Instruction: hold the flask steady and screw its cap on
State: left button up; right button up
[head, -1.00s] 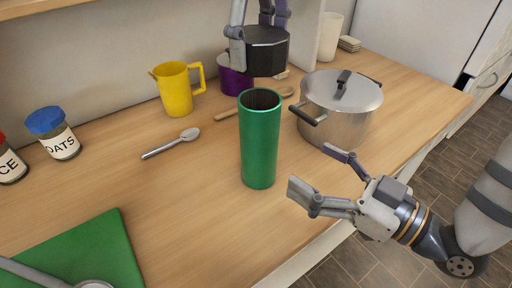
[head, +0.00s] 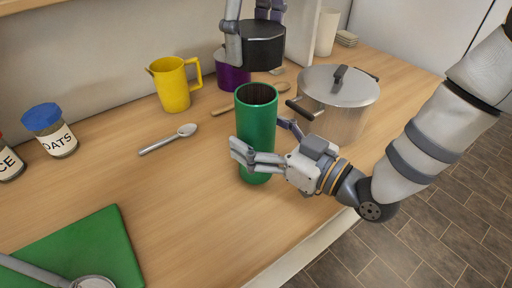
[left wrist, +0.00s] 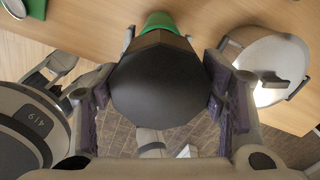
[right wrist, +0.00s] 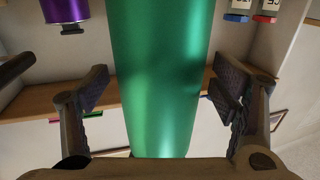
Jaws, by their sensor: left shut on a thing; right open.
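The green flask (head: 257,118) stands upright and open-topped on the wooden counter. My left gripper (head: 254,38) is shut on the black cap (head: 262,50) and holds it in the air above and behind the flask in the head view. The cap (left wrist: 158,85) fills the middle of the left wrist view, with part of the flask (left wrist: 158,20) showing past it. My right gripper (head: 262,145) is open, with its fingers on either side of the flask's body. In the right wrist view the flask (right wrist: 163,70) stands between the spread fingers, with gaps visible at both sides.
A steel pot (head: 338,100) with a lid stands close to the right of the flask. A spoon (head: 168,140), yellow jug (head: 173,85), purple container (head: 232,76) and oats jar (head: 50,130) are around. A green board (head: 75,250) lies front left.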

aim_at(254, 86)
jog(key=shift+w+a, duration=0.15)
jog(key=c, duration=1.8)
pick_arm(q)
jog(key=shift+f, duration=2.5)
jog(key=shift+f, duration=0.15)
jog(key=shift+f, duration=0.75)
jog(key=shift+f, duration=0.6)
